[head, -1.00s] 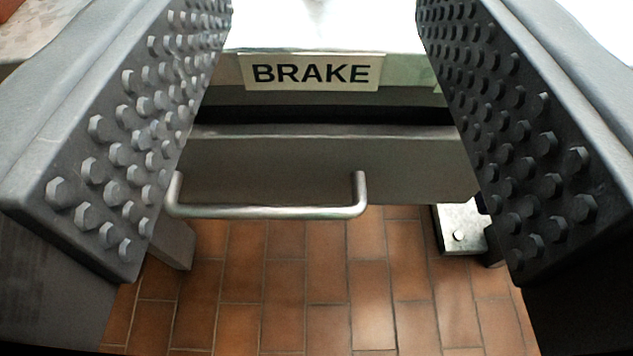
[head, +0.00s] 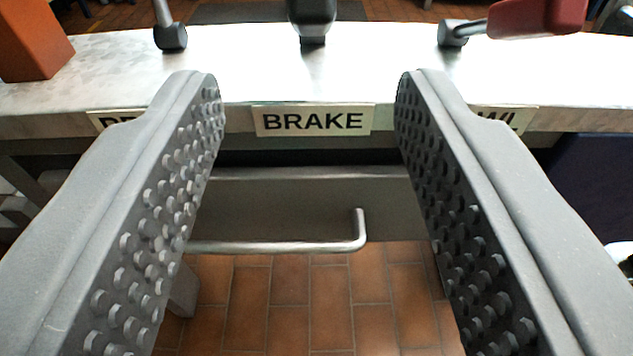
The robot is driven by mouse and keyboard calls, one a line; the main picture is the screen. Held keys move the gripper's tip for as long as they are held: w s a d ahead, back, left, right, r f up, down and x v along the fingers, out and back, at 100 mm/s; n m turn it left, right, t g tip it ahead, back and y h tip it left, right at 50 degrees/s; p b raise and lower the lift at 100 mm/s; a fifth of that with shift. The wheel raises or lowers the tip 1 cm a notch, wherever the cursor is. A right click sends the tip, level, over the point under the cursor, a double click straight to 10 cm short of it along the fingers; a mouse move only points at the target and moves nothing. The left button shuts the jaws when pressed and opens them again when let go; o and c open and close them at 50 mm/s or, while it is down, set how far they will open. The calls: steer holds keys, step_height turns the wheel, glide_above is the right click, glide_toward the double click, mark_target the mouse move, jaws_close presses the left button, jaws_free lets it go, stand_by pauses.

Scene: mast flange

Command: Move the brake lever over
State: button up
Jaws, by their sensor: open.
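The BRAKE label (head: 312,120) is on the front edge of the metal bench, between my gripper's fingers. Straight behind it, at the top of the picture, stands a dark, thick lever part (head: 312,18) on the bench top; its upper end is cut off by the frame. My gripper (head: 308,95) is open and empty. Its two studded fingers reach toward the bench edge on either side of the label, apart from the dark lever.
The bench (head: 370,70) has another lever base (head: 170,36) at left and a red-handled lever (head: 535,18) at right. An orange block (head: 32,42) stands at the far left. Below are a drawer front (head: 310,205) with a bar handle (head: 280,246) and a tiled floor.

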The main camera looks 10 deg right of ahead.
steer(key=shift+s+r+p, duration=0.15)
steer(key=shift+s+p, duration=0.25)
steer(key=shift+p, duration=0.15)
